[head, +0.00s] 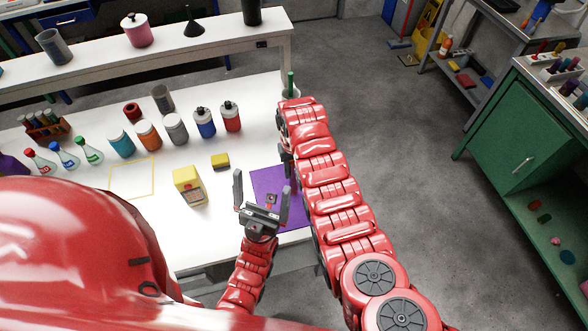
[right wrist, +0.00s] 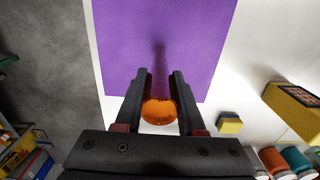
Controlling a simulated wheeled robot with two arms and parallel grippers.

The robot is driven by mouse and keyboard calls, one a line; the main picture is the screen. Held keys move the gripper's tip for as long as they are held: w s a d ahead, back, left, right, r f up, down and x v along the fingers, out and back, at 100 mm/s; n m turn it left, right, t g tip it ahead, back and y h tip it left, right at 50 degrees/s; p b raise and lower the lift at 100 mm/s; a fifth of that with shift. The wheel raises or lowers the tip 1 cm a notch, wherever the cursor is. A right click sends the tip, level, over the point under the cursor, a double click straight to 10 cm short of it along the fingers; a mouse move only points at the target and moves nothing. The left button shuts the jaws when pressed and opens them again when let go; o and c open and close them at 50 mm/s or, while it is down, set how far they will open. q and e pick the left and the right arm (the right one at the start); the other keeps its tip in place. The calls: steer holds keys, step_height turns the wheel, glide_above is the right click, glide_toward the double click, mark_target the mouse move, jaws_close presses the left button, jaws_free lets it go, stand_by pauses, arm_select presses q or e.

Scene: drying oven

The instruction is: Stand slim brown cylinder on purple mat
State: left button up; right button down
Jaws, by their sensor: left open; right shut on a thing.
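The purple mat (head: 264,182) lies at the table's right front edge, partly hidden by my arms. It also fills the upper middle of the right wrist view (right wrist: 205,45). My right gripper (right wrist: 163,82) is shut on the slim brown cylinder (right wrist: 159,112), which looks orange-brown and is seen nearly end-on between the fingers. A dark streak, like a shadow or reflection, runs across the mat ahead of it. Whether the cylinder touches the mat cannot be told. In the head view my right arm hides the cylinder. My left gripper (head: 262,190) is open and empty over the mat's left part.
A yellow-and-black sponge-like block (head: 220,161) and a yellow box (head: 188,187) stand left of the mat. Several bottles and jars line the table behind. A green stick (head: 290,82) stands in a white cup at the back right. Open floor lies right of the table.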

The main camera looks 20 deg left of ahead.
steer(key=shift+f, duration=0.65)
steer(key=c, duration=0.5)
jaws_free()
step_height(320, 180, up, 8)
steer(key=shift+w+f+b, duration=0.1)
steer(key=shift+b, duration=1.15)
step_height(320, 180, up, 4)
steer(key=shift+a+f+p, duration=0.1)
steer(key=shift+f+p, duration=0.1)
steer(key=shift+p, duration=0.85)
steer(key=shift+r, duration=0.4)
